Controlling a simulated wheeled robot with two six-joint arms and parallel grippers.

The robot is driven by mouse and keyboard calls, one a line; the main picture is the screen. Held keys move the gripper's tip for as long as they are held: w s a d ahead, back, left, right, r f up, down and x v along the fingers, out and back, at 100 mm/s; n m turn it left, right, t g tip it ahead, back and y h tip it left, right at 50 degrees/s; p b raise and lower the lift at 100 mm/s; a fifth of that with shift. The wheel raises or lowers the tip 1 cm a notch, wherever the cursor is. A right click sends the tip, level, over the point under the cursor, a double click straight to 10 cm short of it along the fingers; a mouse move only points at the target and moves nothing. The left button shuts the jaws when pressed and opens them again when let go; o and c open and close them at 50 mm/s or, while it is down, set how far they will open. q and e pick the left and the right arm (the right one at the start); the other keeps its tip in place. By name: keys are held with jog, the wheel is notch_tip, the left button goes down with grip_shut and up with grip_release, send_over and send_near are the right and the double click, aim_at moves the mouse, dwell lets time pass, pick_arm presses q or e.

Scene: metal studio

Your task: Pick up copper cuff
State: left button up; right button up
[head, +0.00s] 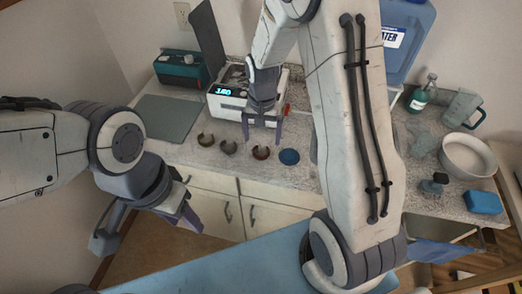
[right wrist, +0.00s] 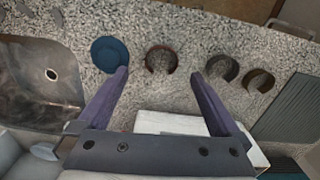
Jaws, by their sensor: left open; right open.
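Several dark open-ring cuffs lie in a row on the speckled counter. The one with a reddish tint (head: 261,153) is nearest the blue disc and looks most copper-like. It also shows in the right wrist view (right wrist: 160,60). A brownish cuff (head: 228,147) and another brownish cuff (head: 206,139) lie to its left; I cannot tell their metals surely. My right gripper (head: 262,137) is open and empty above the reddish cuff. In the right wrist view, this cuff appears just beyond and between the fingertips (right wrist: 160,75). My left gripper (head: 187,212) is open, low in front of the cabinets, away from the cuffs.
A blue disc (head: 289,157) lies close right of the reddish cuff. A white device with a lit display (head: 228,92) stands behind the cuffs. A grey mat (head: 167,117) lies left. A white bowl (head: 467,156), blue block (head: 484,202) and green bottle (head: 419,99) stand right.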

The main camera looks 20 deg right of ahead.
aim_at(261, 155)
jog(key=f, duration=0.1)
jog(key=f+p, duration=0.1)
jog(key=f, duration=0.2)
jog(key=shift+s+a+f+p, duration=0.15)
jog(key=shift+a+f+p, duration=0.1)
jog(key=shift+f+p, duration=0.1)
jog(key=shift+f, duration=0.5)
jog(key=c, duration=1.4)
